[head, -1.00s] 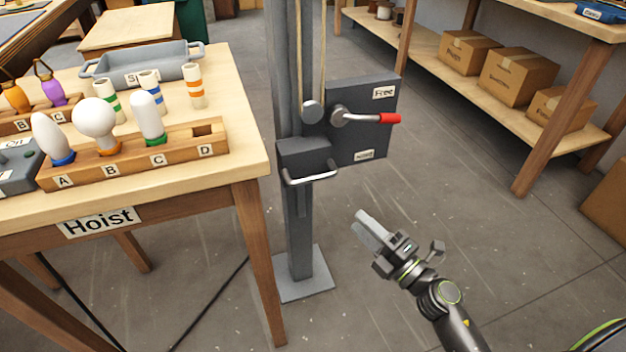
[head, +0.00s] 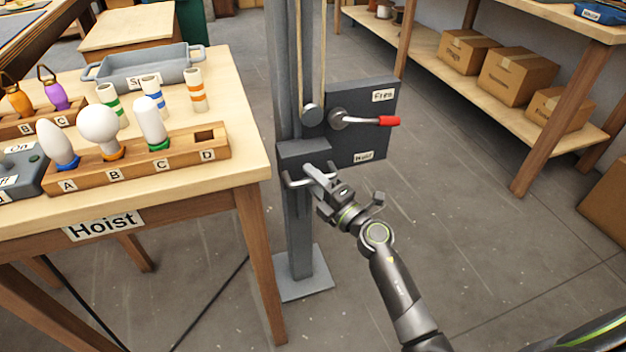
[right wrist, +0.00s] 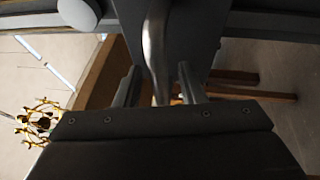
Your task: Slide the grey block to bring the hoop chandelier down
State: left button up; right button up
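The grey block (head: 302,152) sits on the grey upright post (head: 299,230), with a bar handle (head: 292,183) across its front. My right gripper (head: 311,173) is at this handle. In the right wrist view the handle (right wrist: 155,45) runs between the two fingers of the right gripper (right wrist: 159,85), with gaps on both sides, so the gripper is open around it. A gold chandelier (right wrist: 38,122) shows at the left edge of the right wrist view; its hoop cannot be made out clearly. My left gripper is out of view.
A red-tipped lever (head: 388,121) sticks out sideways from a dark plate (head: 350,95) labelled Free and Hold. The Hoist table (head: 215,185) with bulbs in a wooden rack (head: 135,168) stands close left. The floor right of the post is clear.

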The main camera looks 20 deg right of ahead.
jog(key=shift+c, duration=0.5)
grip_shut()
jog(key=shift+r, duration=0.1)
